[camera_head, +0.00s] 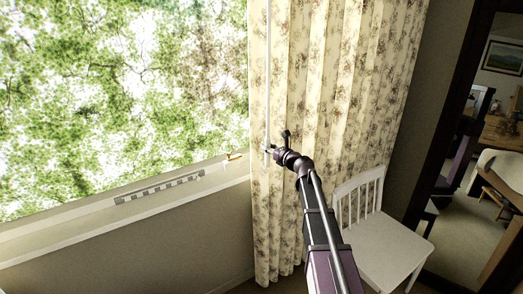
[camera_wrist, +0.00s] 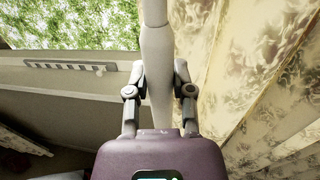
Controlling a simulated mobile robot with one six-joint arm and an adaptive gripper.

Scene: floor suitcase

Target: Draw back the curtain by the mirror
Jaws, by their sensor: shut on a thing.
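The floral curtain (camera_head: 335,70) hangs in folds at the right side of the window, between the window and the mirror (camera_head: 470,190). A thin pale rod (camera_head: 267,60) hangs along the curtain's left edge. My gripper (camera_head: 268,149) is at the lower end of this rod. In the wrist view the rod (camera_wrist: 156,60) stands between the two fingers of my gripper (camera_wrist: 158,75), which are shut on it. The curtain (camera_wrist: 240,80) fills the right of the wrist view, beside the fingers.
A white chair (camera_head: 380,235) stands in front of the wall, between the curtain and the mirror, close to my arm. The window sill (camera_head: 100,215) runs to the left, with a grey slotted strip (camera_head: 160,187) and a small orange-brown object (camera_head: 234,157) there.

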